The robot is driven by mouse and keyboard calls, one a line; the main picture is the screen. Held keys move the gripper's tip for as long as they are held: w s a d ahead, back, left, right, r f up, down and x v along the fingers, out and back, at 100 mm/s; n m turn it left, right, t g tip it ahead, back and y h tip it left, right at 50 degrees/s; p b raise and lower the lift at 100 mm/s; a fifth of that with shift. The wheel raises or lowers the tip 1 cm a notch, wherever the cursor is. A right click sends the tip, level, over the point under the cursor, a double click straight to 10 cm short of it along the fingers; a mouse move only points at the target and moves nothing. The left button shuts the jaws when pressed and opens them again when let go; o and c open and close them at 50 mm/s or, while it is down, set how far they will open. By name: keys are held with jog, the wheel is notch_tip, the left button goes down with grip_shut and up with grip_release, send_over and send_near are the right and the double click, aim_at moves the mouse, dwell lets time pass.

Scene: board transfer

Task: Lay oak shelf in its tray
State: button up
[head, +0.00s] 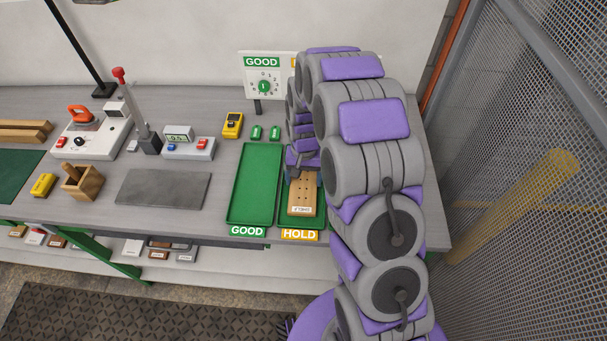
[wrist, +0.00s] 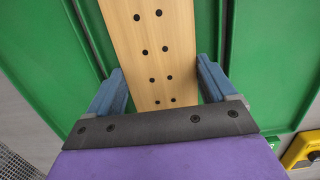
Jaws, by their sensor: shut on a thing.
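The oak shelf (head: 303,197) is a light wooden board with rows of dark holes and a white label at its near end. It lies lengthwise over the green HOLD tray (head: 285,219), within its outline. I cannot tell whether it touches the tray floor. My gripper (head: 304,174) is shut on the shelf's far part. In the wrist view the shelf (wrist: 157,45) runs between the two blue fingers of my gripper (wrist: 161,80), with green tray on both sides. My arm hides the far end of the HOLD tray in the head view.
The empty green GOOD tray (head: 254,185) stands just left. A dial sign (head: 264,82) is behind it. A grey mat (head: 164,188), a wooden box (head: 82,184) and test devices lie further left. A yellow meter (head: 232,125) stands behind the GOOD tray. A mesh fence (head: 530,180) is at the right.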

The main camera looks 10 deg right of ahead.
jog(key=shift+a, duration=0.15)
jog(key=shift+f, duration=0.25)
dwell(0.4)
jog(key=o, duration=1.1)
notch_tip(320, 180, up, 17)
jog(key=w+p, duration=0.2)
jog(key=shift+d, duration=0.3)
jog(key=shift+w, duration=0.1)
